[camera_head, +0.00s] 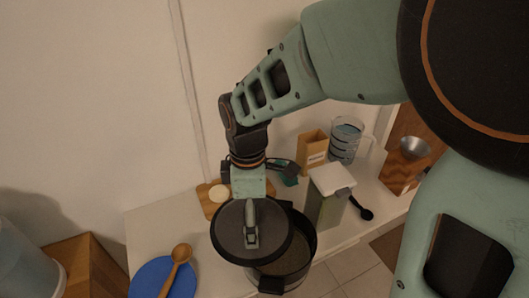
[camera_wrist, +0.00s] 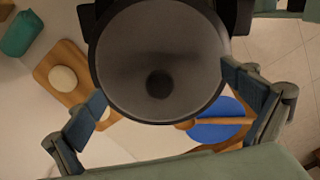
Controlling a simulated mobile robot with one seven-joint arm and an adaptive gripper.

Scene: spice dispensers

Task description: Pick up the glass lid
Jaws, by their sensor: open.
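The glass lid (camera_head: 228,240) is a round grey disc with a dark rim. In the head view it overlaps the left part of a dark pot (camera_head: 298,262), leaving the pot's right side visible. I cannot tell how it rests there. In the wrist view the lid (camera_wrist: 125,55) fills the upper middle, with a round dark knob (camera_wrist: 158,84) at its centre. My gripper (camera_head: 251,236) is over the lid in the head view. In the wrist view my gripper (camera_wrist: 165,90) is open, one finger on each side of the knob, with nothing held.
A blue plate (camera_head: 150,275) with a wooden spoon (camera_head: 180,255) lies at the left. A wooden board (camera_head: 207,205) is behind the lid. A white-topped container (camera_head: 328,205), a measuring jug (camera_head: 345,140) and a black spoon (camera_head: 362,210) stand or lie to the right.

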